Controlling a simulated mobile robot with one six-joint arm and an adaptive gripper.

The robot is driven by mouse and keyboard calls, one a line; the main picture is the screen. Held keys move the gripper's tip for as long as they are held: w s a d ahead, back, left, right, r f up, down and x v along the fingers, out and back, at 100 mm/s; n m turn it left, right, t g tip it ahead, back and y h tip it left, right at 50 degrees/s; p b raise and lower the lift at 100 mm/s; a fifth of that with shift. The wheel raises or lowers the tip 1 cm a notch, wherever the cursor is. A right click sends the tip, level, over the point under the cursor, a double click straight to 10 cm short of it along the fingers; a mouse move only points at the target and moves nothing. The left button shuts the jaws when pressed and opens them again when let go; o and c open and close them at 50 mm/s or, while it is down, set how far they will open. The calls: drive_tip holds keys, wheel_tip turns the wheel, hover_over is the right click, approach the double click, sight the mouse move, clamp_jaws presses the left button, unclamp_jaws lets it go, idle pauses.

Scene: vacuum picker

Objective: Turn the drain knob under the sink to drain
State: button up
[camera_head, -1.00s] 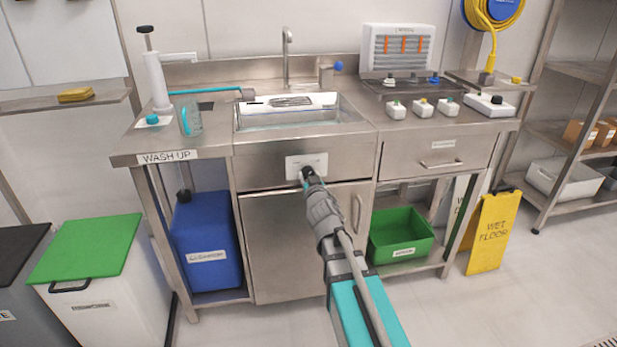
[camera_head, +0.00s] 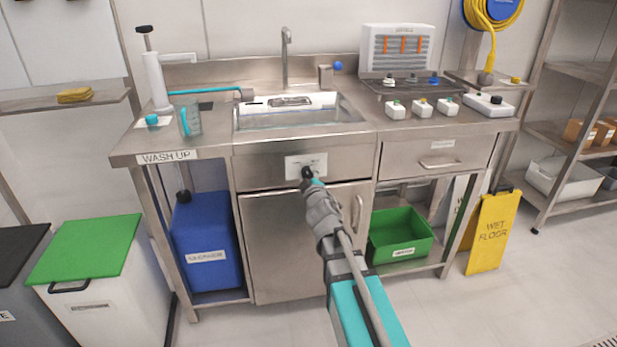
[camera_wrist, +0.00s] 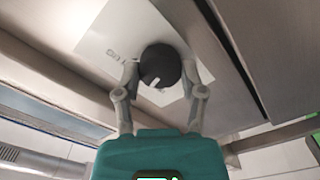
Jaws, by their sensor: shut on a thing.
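The drain knob (camera_wrist: 160,65) is black and round with a white pointer mark. It sits on a white label plate (camera_wrist: 108,38) on the front panel below the sink (camera_head: 300,112). In the wrist view my gripper (camera_wrist: 160,82) has one finger on each side of the knob, shut on it. The pointer is toward the lower left part of the knob in that view. In the head view the knob (camera_head: 307,172) shows at the tip of my arm, partly covered by the gripper. The lettering on the plate is too small to read fully.
A cabinet door (camera_head: 290,245) with a vertical handle is below the panel. A drawer (camera_head: 438,155) is to the right. A green bin (camera_head: 402,237) and a yellow wet-floor sign (camera_head: 492,235) stand lower right. A blue container (camera_head: 207,240) is lower left.

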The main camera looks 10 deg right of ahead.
drive_tip(key=n, duration=0.4)
drive_tip(key=shift+n, duration=0.4)
drive_tip(key=o, duration=1.1)
drive_tip(key=shift+o, duration=0.2)
